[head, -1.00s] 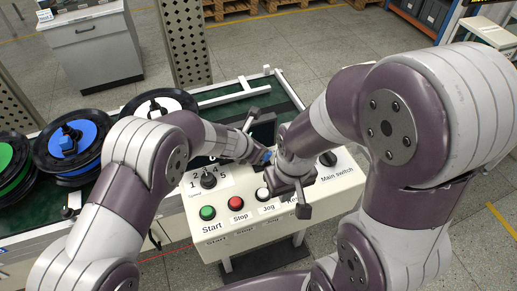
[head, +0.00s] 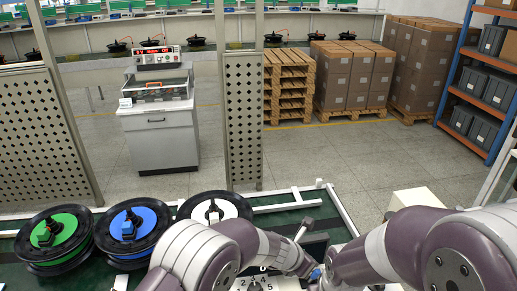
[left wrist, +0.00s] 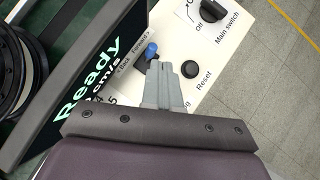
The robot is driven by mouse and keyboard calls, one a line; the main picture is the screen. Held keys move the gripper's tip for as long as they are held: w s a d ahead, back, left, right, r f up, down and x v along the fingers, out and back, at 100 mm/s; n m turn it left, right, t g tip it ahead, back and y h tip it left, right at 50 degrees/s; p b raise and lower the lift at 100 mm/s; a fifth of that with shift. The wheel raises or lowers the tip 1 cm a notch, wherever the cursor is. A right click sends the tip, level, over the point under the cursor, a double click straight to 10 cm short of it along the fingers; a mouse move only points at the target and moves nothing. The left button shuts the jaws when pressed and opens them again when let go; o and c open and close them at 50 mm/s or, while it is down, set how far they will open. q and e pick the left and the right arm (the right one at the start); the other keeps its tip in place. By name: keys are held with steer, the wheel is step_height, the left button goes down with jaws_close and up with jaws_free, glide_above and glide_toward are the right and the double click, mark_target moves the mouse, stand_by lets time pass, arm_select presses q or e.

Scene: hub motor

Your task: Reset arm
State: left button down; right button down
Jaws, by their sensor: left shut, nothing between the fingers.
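My left gripper (left wrist: 168,85) is shut and empty in the left wrist view, pointing over the white control panel (left wrist: 240,65). Its tips are close to a blue-tipped lever (left wrist: 151,51) and a black button (left wrist: 190,69) by the Reset label; I cannot tell whether they touch. In the head view my left gripper (head: 310,268) is low in the middle, close to my right arm's wrist, and its fingers are hard to make out. My right arm comes in from the right; its gripper fingers are below the frame.
Reels with green (head: 58,230), blue (head: 132,225) and white (head: 213,207) centres sit on the green bench. A dark screen reading Ready (left wrist: 90,85) stands beside my left gripper. A main switch knob (left wrist: 213,10) is on the panel. Perforated posts (head: 243,120) rise behind.

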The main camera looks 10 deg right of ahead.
arm_select(q)
steer(key=s+a+f+n+y+b, duration=0.1)
steer(key=s+a+f+n+y, duration=0.15)
steer(key=a+n, duration=0.95)
steer(key=s+a+f+n+y+b, duration=0.15)
steer(key=a+n+y, duration=0.45)
steer(key=n, duration=1)
steer(key=s+a+r+n+g+h+b, duration=0.1)
steer(key=s+a+n+b, duration=0.2)
steer(key=s+a+n, duration=0.3)
steer(key=s+a+r+n+g+b, duration=0.1)
steer(key=s+a+n+b, duration=0.1)
steer(key=s+a+n, duration=0.5)
steer(key=a+n, duration=0.6)
steer(key=a, duration=0.1)
steer(key=shift+s+r+n+g+h+b, duration=0.15)
steer(key=shift+s+n+g+h+b, duration=0.15)
steer(key=shift+n+g+h+b, duration=0.1)
steer(key=shift+s, duration=0.1)
